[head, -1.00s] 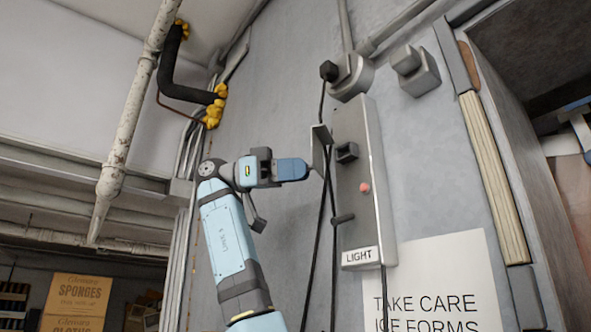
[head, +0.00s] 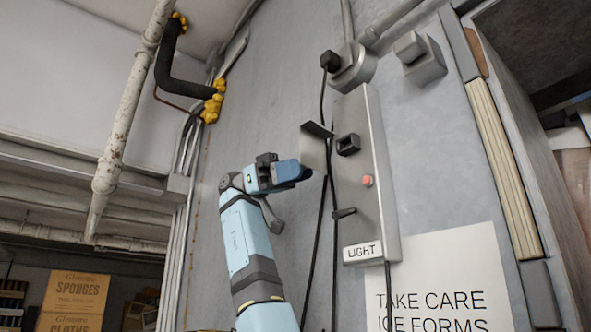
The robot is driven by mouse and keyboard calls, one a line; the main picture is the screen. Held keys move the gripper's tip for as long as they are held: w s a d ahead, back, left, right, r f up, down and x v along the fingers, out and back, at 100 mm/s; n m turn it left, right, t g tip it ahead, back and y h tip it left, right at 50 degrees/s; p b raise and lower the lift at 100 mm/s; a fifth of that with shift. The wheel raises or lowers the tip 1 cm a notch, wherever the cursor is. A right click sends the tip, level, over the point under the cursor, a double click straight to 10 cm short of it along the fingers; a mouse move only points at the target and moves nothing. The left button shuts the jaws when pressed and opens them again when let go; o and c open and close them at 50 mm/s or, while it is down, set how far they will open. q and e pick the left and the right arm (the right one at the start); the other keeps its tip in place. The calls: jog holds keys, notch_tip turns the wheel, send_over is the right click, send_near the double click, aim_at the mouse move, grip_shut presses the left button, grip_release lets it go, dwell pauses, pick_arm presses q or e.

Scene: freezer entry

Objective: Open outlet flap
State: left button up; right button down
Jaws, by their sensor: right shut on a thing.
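The grey metal outlet flap (head: 313,149) stands swung out to the left on the light-switch panel (head: 376,215). The dark square outlet (head: 348,144) beside it is uncovered. My right gripper (head: 306,173) reaches in from below left, its blue fingers shut on the flap's lower outer edge. The exact contact is partly hidden by the fingers. My left gripper is not in view.
The panel carries a red button (head: 368,181), a dark lever (head: 343,213) and a LIGHT label (head: 362,251). Black cables (head: 315,255) hang close beside the gripper. A grey switch box (head: 420,58) and a warning sign (head: 447,285) are on the wall.

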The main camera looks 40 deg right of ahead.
jog(key=c, duration=0.9)
grip_release()
jog(key=shift+s, duration=0.1)
